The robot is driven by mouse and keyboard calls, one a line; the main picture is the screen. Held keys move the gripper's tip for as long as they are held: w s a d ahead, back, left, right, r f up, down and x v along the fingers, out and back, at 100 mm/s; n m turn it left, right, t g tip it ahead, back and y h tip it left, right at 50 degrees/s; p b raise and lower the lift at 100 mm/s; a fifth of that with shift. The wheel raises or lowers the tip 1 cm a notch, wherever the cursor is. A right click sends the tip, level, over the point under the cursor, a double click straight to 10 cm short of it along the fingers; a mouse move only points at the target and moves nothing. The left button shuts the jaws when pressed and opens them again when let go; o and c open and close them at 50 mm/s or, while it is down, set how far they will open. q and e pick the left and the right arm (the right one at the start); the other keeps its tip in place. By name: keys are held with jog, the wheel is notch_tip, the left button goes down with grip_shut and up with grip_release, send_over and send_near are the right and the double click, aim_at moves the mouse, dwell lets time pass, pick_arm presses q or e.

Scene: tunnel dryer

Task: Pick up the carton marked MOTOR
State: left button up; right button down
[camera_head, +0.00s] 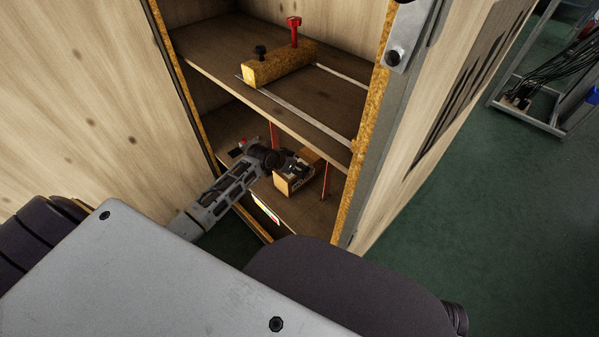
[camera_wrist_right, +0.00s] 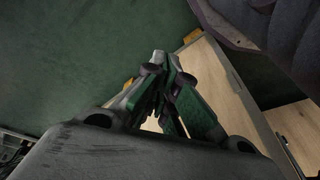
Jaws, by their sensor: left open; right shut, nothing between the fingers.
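A small brown carton (camera_head: 284,185) sits on the lower shelf of the wooden cabinet. I cannot read any marking on it, so I cannot tell whether it says MOTOR. My left gripper (camera_head: 297,169) reaches into the cabinet from the left. Its fingers are open and are at the carton, covering part of it; I cannot tell whether they touch it. My right gripper (camera_wrist_right: 162,62) shows in the right wrist view. Its fingers are shut with nothing between them, well away from the carton.
The upper shelf (camera_head: 215,50) overhangs the carton and holds a wooden block (camera_head: 280,64) with a black and a red knob. Thin red rods stand near the carton, one on its right (camera_head: 327,181). The cabinet side panel (camera_head: 430,110) bounds the opening.

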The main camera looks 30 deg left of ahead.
pick_arm(q)
jog(key=shift+w+d+f, duration=0.15)
jog(key=shift+w+f, duration=0.3)
jog(key=shift+f, duration=0.05)
jog(key=c, duration=2.1)
jog(key=shift+r, duration=0.15)
